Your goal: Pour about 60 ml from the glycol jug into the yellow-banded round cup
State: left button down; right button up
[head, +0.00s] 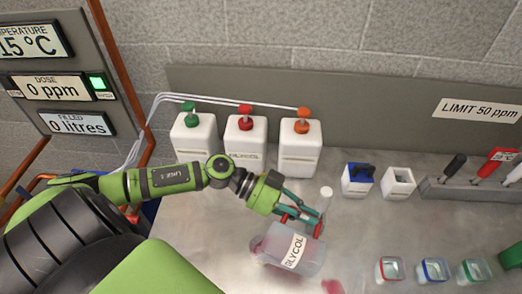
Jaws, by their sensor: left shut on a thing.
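The glycol jug (274,246) is a translucent container with a white GLYCOL label and pinkish contents, at the lower middle of the head view. My left gripper (303,222) is shut on the jug at its upper side. The jug looks tilted; I cannot tell whether it touches the bench. A small white round-topped piece (326,192) shows just beyond the fingers; I cannot tell what it belongs to. I cannot make out a yellow-banded round cup. My right gripper is not in view.
Square cups with red (389,270), blue (433,270) and green (474,271) bands stand at lower right. White bottles (300,150) line the back. A blue-topped container (357,180), an open white box (398,182) and a tool rack (460,190) stand right. A red patch (332,286) shows below.

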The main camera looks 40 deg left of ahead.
pick_arm(q)
jog(key=shift+d+r, duration=0.1)
jog(key=shift+d, duration=0.15)
jog(key=shift+w, duration=0.1)
jog(key=shift+d+b, duration=0.1)
jog(key=shift+b, duration=0.25)
jog(key=shift+r, duration=0.1)
